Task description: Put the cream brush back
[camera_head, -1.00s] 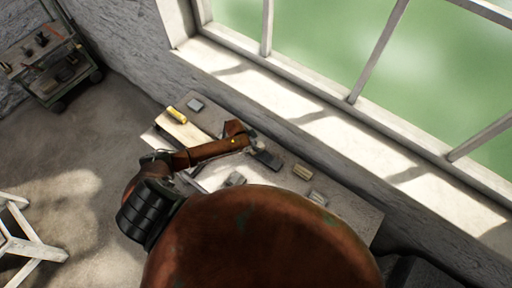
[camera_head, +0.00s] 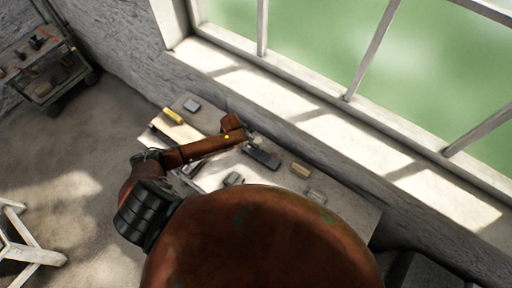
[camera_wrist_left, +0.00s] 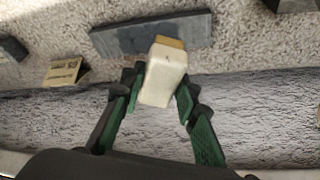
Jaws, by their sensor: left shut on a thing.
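The cream brush (camera_wrist_left: 160,82) is a pale block with a tan end, seen in the left wrist view. My left gripper (camera_wrist_left: 161,88) is shut on it, with a green-padded finger on either side. The tan end points toward a flat dark grey slab (camera_wrist_left: 150,35) on the tabletop; I cannot tell whether they touch. In the head view my left gripper (camera_head: 249,135) is over the window side of the table (camera_head: 345,204), beside the dark slab (camera_head: 262,158). The held brush is too small there to make out. My right gripper is not in view.
A tan block (camera_head: 301,170), a grey ribbed block (camera_head: 317,197), a small grey block (camera_head: 233,179), a yellow roll (camera_head: 173,115) and a grey box (camera_head: 191,104) lie on the table. The window wall borders the table.

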